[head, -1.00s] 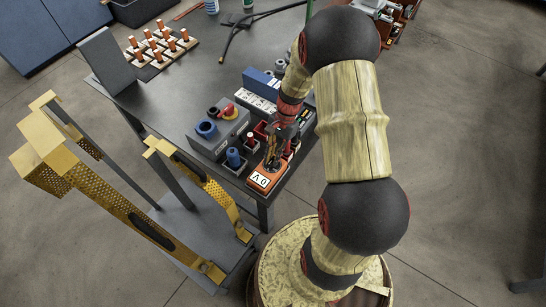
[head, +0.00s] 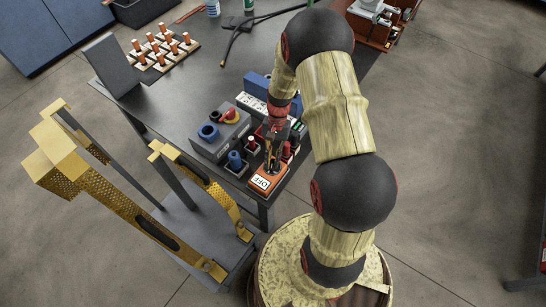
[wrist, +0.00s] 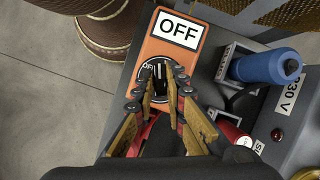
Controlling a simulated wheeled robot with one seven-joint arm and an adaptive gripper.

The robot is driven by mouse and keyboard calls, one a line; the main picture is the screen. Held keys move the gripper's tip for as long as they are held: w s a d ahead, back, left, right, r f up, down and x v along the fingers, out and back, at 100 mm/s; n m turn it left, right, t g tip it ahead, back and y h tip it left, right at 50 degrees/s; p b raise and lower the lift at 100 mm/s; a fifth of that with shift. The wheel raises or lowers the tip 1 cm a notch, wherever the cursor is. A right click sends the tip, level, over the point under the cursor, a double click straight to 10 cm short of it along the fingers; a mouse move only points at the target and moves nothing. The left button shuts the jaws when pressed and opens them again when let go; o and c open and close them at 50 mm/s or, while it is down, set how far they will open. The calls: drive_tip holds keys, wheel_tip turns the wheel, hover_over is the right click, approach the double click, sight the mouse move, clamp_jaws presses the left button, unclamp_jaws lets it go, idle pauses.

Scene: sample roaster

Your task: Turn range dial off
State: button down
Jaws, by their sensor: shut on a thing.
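The orange multimeter (head: 269,180) lies at the near edge of the dark table, and its white display reads OFF. In the wrist view the meter (wrist: 204,18) shows the same OFF display (wrist: 179,33) above a round dark dial (wrist: 152,86). My gripper (wrist: 159,88) is over the dial with its fingers closed on the knob; the fingers hide most of the dial, with part of an OFF mark showing at its upper left. In the head view my gripper (head: 272,160) comes down onto the meter from above.
A blue cylinder (wrist: 268,66) stands in a holder right of the meter. A grey box with a red button (head: 230,116) and a 230 V label is close by. Yellow perforated frames (head: 150,215) stand at left. Open floor lies right.

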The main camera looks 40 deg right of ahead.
drive_tip(key=n+p, duration=0.1)
drive_tip(key=n, duration=0.1)
drive_tip(key=n+g+h+p, duration=0.1)
drive_tip(key=n, duration=0.1)
drive_tip(key=shift+a+r+n+p, duration=0.15)
drive_tip(key=shift+n+p, duration=0.15)
drive_tip(key=shift+p, duration=0.1)
drive_tip(key=shift+w+n+h+p, duration=0.1)
drive_tip(key=shift+n+h+p, duration=0.6)
drive_tip(key=shift+n, duration=0.7)
drive_tip(key=shift+g, duration=0.3)
drive_tip(key=c, duration=1.8)
unclamp_jaws()
drive_tip(key=v, duration=1.1)
drive_tip(key=shift+w+r, duration=0.1)
drive_tip(key=shift+r, duration=0.25)
drive_tip(key=shift+f, duration=0.1)
